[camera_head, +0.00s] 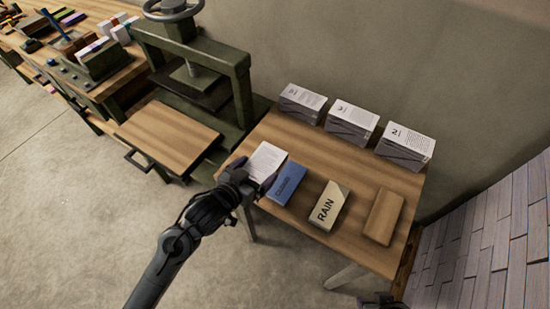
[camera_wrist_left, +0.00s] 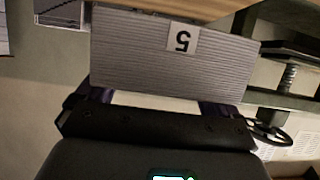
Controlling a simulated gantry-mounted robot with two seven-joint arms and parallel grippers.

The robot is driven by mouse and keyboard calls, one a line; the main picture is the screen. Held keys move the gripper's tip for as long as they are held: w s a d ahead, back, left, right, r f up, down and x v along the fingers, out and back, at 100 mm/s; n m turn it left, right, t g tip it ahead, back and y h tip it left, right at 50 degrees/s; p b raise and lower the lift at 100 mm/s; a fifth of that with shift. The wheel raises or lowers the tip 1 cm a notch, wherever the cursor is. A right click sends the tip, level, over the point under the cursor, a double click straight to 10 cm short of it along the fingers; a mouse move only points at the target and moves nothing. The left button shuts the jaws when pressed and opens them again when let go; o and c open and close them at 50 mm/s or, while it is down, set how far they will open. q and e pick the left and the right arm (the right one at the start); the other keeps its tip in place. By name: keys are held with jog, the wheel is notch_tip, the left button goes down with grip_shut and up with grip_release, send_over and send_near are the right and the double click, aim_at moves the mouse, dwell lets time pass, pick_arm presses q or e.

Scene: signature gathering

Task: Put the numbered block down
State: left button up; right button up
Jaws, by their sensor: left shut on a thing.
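My left gripper (camera_head: 246,178) is shut on a numbered block (camera_head: 266,162) with a printed white page on top. In the left wrist view the block (camera_wrist_left: 150,60) shows a grey page-edge side with a "5" label, upside down. The left gripper's fingers (camera_wrist_left: 150,103) are at its near side. The block is at the left edge of the small wooden table (camera_head: 335,165), beside a blue block (camera_head: 286,184) lettered CLOUD. I cannot tell whether it touches the tabletop. Only a dark part at the bottom edge of the head view may be my right gripper.
A cream block lettered RAIN (camera_head: 327,207) and a plain brown block (camera_head: 383,216) stand to the right. Three page-topped blocks (camera_head: 352,122) line the table's back. A green screw press (camera_head: 205,75) stands at left. The table's middle is clear.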

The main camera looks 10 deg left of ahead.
pick_arm(q)
jog(key=w+a+f, duration=0.2)
jog(key=w+a+f+b, duration=0.1)
jog(key=w+a+f, duration=0.1)
jog(key=w, duration=0.1)
jog(key=w+a+f, duration=0.1)
jog(key=w+a, duration=0.1)
jog(key=w, duration=0.1)
jog(key=shift+w+a+f, duration=0.1)
jog(key=shift+w+f, duration=0.05)
jog(key=shift+f, duration=0.25)
jog(key=shift+w+a+f, duration=0.15)
jog(key=shift+w+f, duration=0.1)
jog(key=shift+w, duration=0.05)
jog(key=shift+f+b, duration=0.65)
jog(key=shift+f, duration=1.3)
jog(key=shift+f, duration=0.2)
jog(key=o, duration=0.9)
